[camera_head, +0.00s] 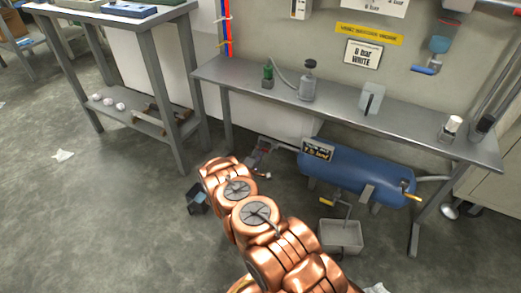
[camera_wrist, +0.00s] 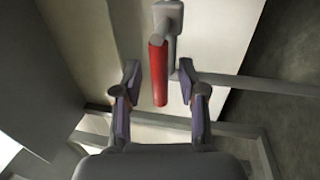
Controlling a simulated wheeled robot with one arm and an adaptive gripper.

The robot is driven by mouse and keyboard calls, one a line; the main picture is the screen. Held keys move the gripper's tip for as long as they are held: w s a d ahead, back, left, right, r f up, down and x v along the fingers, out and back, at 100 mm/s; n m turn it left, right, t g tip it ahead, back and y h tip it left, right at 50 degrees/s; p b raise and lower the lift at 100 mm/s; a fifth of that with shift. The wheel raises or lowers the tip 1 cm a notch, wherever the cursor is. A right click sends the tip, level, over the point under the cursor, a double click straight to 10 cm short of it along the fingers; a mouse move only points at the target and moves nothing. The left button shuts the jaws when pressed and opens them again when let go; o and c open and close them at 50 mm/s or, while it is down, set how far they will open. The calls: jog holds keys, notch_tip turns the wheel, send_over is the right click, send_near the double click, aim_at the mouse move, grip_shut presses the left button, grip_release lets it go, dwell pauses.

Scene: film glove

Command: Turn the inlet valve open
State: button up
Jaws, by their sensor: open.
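A red handle (camera_wrist: 158,72) on a grey fitting (camera_wrist: 168,18) shows in the wrist view, in front of a pale panel; it appears to be the valve's lever. My gripper (camera_wrist: 158,88) is open, with one purple-padded finger on each side of the handle. A gap shows between the handle and each finger, and nothing is gripped. Whether the handle reaches in depth between the pads is hard to tell. In the head view my copper arm reaches toward the wall left of the blue tank (camera_head: 350,172), and it hides much of the area around its end.
A grey workbench (camera_head: 420,130) stands above the tank, with bottles and small fittings on it. A second table (camera_head: 125,14) with a lower shelf stands at the left. A white bin (camera_head: 341,236) sits below the tank. The floor at the left is mostly clear.

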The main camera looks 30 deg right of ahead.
jog(key=v, duration=1.2)
dwell(0.5)
